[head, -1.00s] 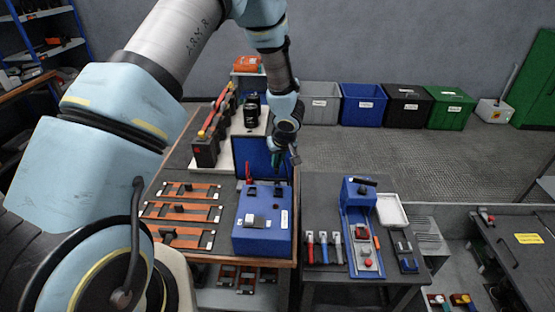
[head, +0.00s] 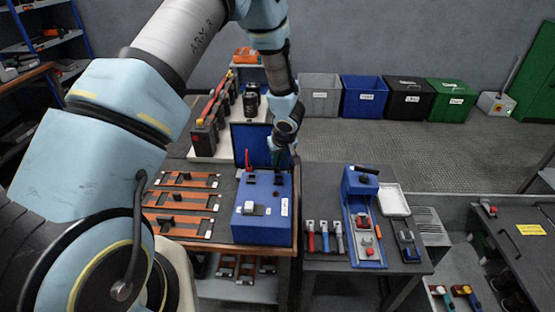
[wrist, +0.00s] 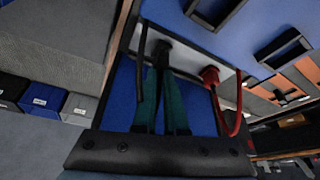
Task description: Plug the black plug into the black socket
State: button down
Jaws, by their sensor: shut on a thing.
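The blue box (head: 263,232) stands on the table with its blue lid (head: 240,135) raised behind it. My gripper (head: 277,158) points down over the back of the box. In the wrist view its green fingers (wrist: 160,108) are shut on the black plug (wrist: 160,56), which has a black cable (wrist: 140,70). The plug is at the pale strip of the box; I cannot tell whether it is touching or seated. The black socket is not clearly visible there, perhaps hidden by the plug. The red plug (wrist: 210,76) with its red cable sits on the same strip, beside the black plug.
Orange boards (head: 182,200) lie left of the box. Dark red-topped units (head: 205,130) stand behind them. A second table to the right holds a blue fixture (head: 360,215) and several tools. Bins (head: 362,97) line the back floor.

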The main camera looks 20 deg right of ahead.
jog(key=shift+f, duration=0.4)
dwell(0.4)
jog(key=c, duration=0.9)
grip_release()
jog(key=v, duration=1.1)
jog(key=w+a+r+h, duration=0.3)
jog(key=w+a+r, duration=0.2)
jog(key=a+r, duration=0.5)
jog(key=s+a+r+g+y, duration=0.1)
jog(key=s+a+r, duration=0.1)
jog(key=s+a, duration=0.4)
jog(key=s+a+r+g+y, duration=0.2)
jog(key=s+a, duration=0.5)
jog(key=a, duration=1)
jog(key=shift+s+m+p, duration=0.3)
jog(key=shift+m+p, duration=0.05)
jog(key=shift+m, duration=0.05)
